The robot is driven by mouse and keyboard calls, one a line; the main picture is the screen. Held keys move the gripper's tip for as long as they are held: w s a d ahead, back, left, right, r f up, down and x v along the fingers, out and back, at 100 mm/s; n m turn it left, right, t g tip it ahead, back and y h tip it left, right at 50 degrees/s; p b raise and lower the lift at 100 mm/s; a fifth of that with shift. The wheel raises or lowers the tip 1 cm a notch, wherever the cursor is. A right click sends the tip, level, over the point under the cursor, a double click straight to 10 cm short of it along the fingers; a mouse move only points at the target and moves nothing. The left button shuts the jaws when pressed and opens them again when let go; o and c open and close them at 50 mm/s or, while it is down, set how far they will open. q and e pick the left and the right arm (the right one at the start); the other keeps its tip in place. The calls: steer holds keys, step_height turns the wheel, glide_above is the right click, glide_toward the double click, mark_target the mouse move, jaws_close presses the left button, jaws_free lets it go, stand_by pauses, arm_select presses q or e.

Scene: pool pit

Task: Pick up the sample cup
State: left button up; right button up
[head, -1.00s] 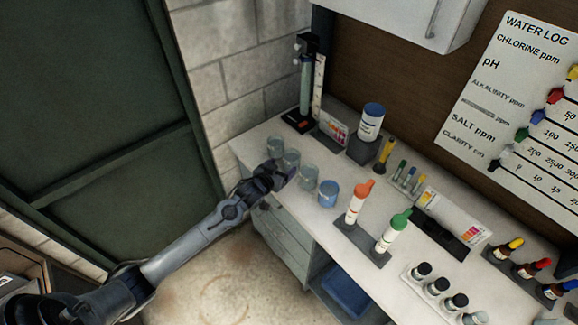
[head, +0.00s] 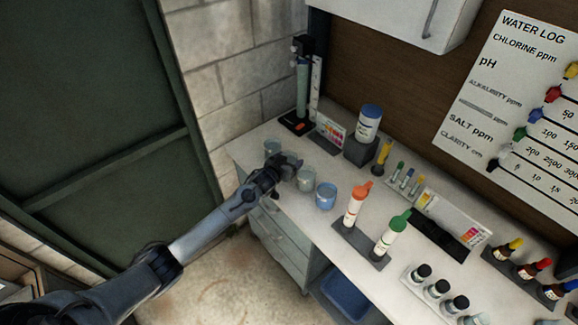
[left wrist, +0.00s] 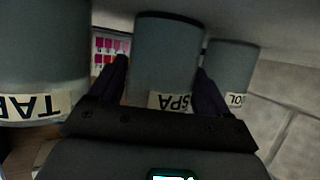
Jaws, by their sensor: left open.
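Several grey-green cups stand in a row along the counter's front left. In the left wrist view, which looks upside down, the middle cup (left wrist: 166,55) with an SPA label stands between my left gripper's spread fingers (left wrist: 162,82). A cup labelled TAP (left wrist: 42,55) is on the left and one whose label ends in OL (left wrist: 232,60) on the right. In the head view, my left gripper (head: 288,165) is open and largely hides the middle cup. A far cup (head: 272,146) and a near cup (head: 306,180) show beside it. My right gripper is not in view.
A blue cup (head: 326,197) stands just right of the row. Orange-capped (head: 355,204) and green-capped (head: 392,234) bottles are further right. A tall tube stand (head: 302,95) and a blue-lidded jar (head: 369,122) stand behind. Some bare counter lies behind the cups.

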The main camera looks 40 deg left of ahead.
arm_select(q)
steer(key=shift+w, duration=0.1)
steer(key=c, duration=0.6)
steer(key=shift+c, duration=1.2)
steer(key=shift+r, duration=0.1)
